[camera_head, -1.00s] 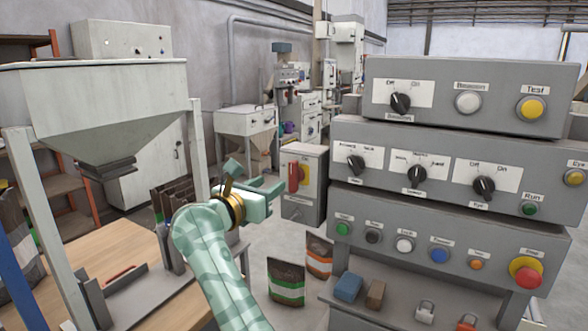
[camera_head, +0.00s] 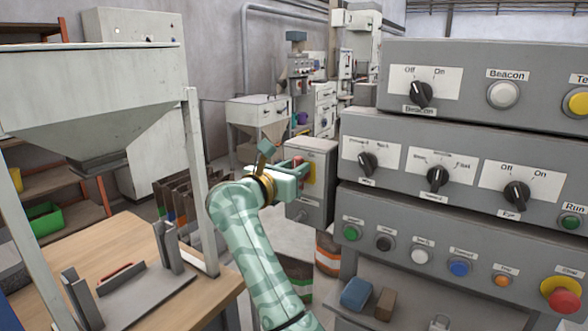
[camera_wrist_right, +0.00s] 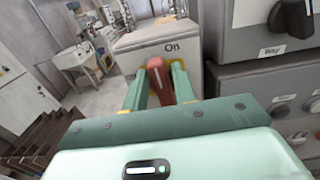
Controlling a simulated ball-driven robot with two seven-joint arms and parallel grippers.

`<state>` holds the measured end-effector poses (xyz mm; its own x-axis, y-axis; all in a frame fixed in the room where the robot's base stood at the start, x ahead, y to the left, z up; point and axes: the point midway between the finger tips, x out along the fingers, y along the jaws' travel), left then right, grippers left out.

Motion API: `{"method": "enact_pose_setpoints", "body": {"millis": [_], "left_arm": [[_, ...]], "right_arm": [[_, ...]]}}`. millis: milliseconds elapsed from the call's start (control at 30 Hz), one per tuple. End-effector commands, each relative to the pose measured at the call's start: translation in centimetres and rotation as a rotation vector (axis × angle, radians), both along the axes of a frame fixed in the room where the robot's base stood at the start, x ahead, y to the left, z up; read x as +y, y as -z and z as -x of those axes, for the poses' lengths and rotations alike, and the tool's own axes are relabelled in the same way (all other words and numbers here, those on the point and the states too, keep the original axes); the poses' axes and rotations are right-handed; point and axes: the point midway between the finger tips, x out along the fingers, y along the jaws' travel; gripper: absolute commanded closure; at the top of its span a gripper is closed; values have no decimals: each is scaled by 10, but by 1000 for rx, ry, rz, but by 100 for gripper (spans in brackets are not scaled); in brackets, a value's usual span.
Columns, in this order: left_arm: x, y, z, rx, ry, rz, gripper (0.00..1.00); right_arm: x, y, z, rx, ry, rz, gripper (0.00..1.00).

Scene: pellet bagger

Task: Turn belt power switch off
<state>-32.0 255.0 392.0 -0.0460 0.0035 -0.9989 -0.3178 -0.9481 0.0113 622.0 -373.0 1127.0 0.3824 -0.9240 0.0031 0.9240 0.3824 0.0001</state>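The belt power switch is a red handle (camera_wrist_right: 160,80) on a yellow plate, on the front of a grey box (camera_head: 322,196). In the right wrist view the handle stands nearly upright, below a label reading "On". My right gripper (camera_wrist_right: 160,70) is open, with its two green fingers on either side of the red handle. Whether the fingers touch it is hard to tell. In the head view the right gripper (camera_head: 295,170) reaches the box front and hides much of the switch. My left gripper is not in view.
A stacked grey control panel (camera_head: 432,160) with knobs and buttons stands close on the right. A hopper (camera_head: 95,105) and a wooden table (camera_head: 130,240) are on the left. Bags (camera_head: 327,252) stand on the floor below the box.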

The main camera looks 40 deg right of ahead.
Motion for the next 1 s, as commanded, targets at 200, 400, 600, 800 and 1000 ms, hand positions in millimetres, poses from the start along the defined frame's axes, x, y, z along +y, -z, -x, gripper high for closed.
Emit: {"method": "enact_pose_setpoints", "body": {"millis": [200,400,600,800,1000], "left_arm": [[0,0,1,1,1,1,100],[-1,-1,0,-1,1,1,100],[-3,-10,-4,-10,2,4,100],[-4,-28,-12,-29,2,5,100],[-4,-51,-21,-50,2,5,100]], "right_arm": [[0,3,0,3,0,-5,100],[0,4,0,14,0,-5,100],[0,3,-1,71,0,15,100],[2,1,-3,194,0,63,100],[3,2,-6,363,-1,133,100]]}}
